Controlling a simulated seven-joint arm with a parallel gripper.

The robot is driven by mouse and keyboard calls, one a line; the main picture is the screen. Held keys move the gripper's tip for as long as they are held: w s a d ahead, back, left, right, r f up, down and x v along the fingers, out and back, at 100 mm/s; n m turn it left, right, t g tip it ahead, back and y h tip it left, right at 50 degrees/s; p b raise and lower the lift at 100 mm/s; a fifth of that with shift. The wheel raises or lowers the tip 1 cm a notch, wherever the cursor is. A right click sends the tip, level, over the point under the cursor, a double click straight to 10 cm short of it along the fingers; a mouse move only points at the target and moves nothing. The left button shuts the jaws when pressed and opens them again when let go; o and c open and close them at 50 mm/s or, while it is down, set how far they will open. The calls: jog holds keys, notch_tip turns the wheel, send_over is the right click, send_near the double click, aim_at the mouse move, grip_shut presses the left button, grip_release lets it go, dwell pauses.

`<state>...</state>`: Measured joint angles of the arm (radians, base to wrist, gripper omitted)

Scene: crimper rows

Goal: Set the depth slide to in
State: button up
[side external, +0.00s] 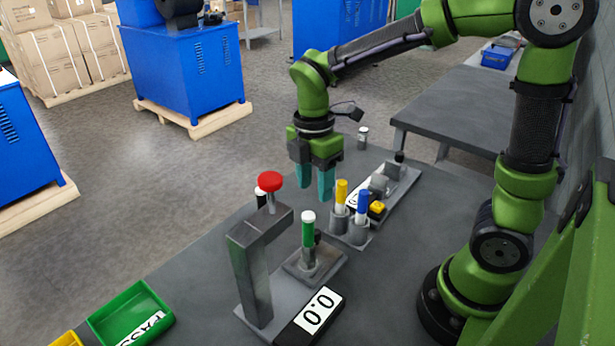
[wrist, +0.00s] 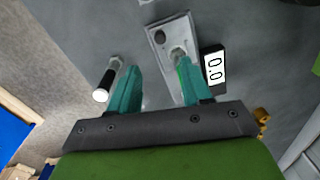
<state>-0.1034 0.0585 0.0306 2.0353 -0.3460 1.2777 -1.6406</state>
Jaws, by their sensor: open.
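A narrow grey fixture plate (side external: 408,176) lies on the bench to the right of my gripper. A black knob (side external: 400,157) stands at its far end, with a grey block (side external: 380,183) nearer. I cannot tell for sure which of these is the depth slide. In the wrist view the plate (wrist: 155,62) lies beyond my right finger, with the black knob (wrist: 160,37) and grey block (wrist: 178,51). A display reading 0.0 (wrist: 214,68) is beside it. My gripper (side external: 317,187) points down, open and empty; its teal fingers (wrist: 155,85) stand apart, above the bench.
Yellow (side external: 341,192) and blue (side external: 362,203) markers stand in grey cups close to my gripper. A press frame with a red knob (side external: 269,181), a green-and-white cylinder (side external: 308,232) and another 0.0 display (side external: 319,310) stand in front. A small cylinder (side external: 362,138) stands behind. A green bin (side external: 131,313) is front left.

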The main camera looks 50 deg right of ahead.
aim_at(316, 231)
jog(key=f, duration=1.1)
jog(key=shift+s+f, duration=0.25)
jog(key=shift+f, duration=0.15)
grip_shut()
